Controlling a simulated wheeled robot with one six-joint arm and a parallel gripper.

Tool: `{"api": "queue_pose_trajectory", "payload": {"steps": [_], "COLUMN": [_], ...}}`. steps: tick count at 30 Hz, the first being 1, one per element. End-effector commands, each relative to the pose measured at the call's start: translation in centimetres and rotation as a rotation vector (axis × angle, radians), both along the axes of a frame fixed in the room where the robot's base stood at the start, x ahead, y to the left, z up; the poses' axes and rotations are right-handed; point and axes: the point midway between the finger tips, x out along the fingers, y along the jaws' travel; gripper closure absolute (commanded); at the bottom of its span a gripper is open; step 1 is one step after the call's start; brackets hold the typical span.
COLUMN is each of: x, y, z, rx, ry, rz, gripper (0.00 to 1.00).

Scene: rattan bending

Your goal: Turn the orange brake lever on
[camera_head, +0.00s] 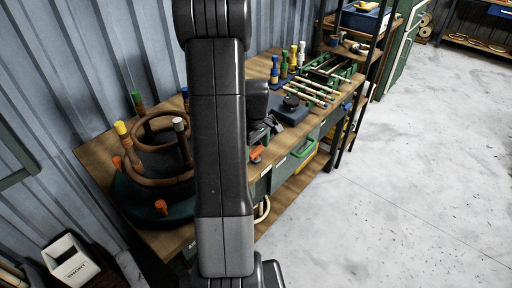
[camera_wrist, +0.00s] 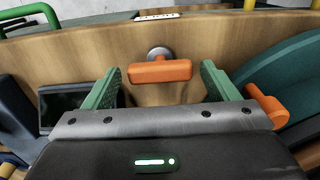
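The orange brake lever (camera_wrist: 160,72) is a short bar on a round metal pivot on the brown wooden worktop. In the wrist view it lies crosswise in the picture. An orange piece in the head view (camera_head: 257,154), beside my arm, appears to be the same lever. My gripper (camera_wrist: 160,80) has two green fingers spread wide, one to the left and one to the right of the lever, with a gap on each side. It is open and empty. In the head view my arm covers much of the area around the gripper.
A dark green round jig (camera_head: 135,203) with orange pegs (camera_head: 161,207) and bent rattan stands left of my arm; its edge also shows in the wrist view (camera_wrist: 290,75). A green handle (camera_head: 303,150) is at the bench front. The grey floor (camera_head: 410,180) is clear.

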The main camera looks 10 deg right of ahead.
Motion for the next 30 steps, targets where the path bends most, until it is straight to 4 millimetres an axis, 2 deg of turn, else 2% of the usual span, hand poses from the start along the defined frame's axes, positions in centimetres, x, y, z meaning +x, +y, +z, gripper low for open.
{"api": "queue_pose_trajectory", "payload": {"steps": [1, 5, 6, 17, 30], "x": [0.01, 0.01, 0.01, 0.03, 0.05], "y": [0.01, 0.0, 0.0, 0.0, -0.01], "z": [0.02, 0.03, 0.03, 0.03, 0.04], "rx": [0.0, 0.0, 0.0, 0.0, 0.0], "ry": [0.0, 0.0, 0.0, -0.001, -0.001], "rz": [0.0, 0.0, 0.0, -0.059, -0.403], "gripper": [0.3, 0.56, 0.59, 0.59, 0.59]}}
